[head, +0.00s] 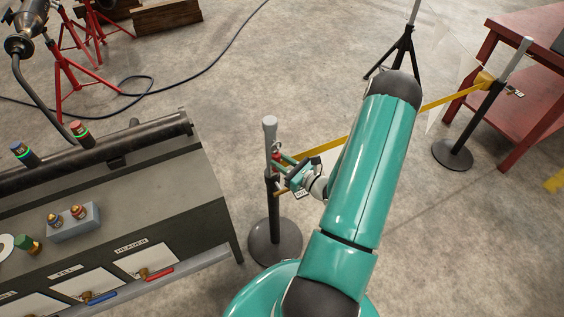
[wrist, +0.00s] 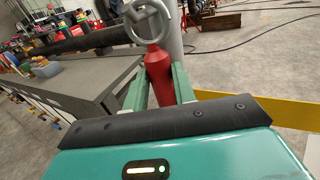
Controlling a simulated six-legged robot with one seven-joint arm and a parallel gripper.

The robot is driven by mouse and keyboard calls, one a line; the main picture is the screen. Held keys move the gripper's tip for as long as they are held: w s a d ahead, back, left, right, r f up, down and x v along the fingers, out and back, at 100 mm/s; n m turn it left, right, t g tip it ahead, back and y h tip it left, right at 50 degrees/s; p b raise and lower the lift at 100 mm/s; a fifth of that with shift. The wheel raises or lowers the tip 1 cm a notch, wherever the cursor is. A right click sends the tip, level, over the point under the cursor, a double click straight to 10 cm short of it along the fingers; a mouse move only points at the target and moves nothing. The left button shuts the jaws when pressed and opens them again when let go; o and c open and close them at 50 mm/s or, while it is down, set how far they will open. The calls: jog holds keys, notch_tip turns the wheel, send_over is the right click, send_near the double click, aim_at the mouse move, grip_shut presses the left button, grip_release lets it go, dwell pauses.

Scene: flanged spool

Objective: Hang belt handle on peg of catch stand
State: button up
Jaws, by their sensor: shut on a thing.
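The near stand (head: 275,243), apparently the catch stand, has a round dark base and an upright post with a grey top. My gripper (head: 281,160) is beside the upper post. In the wrist view its fingers (wrist: 158,92) are shut on the red belt handle (wrist: 158,72). A grey metal ring (wrist: 152,18) at the handle's far end overlaps the pale post (wrist: 173,40); I cannot tell whether it touches the peg. The yellow belt (head: 440,100) stretches from behind my arm to the other stand. The peg is not clearly visible.
The other stand (head: 452,154) is at the right, beside a red table (head: 520,88). A bench (head: 165,185) with valves and labels is close on the left. A black tripod (head: 400,50) stands behind my arm. A cable (head: 185,78) lies on the floor.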

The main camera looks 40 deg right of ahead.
jog(key=o, duration=1.1)
jog(key=s+d, duration=0.1)
jog(key=s, duration=1.2)
jog(key=shift+s+d, duration=0.35)
jog(key=shift+d, duration=0.05)
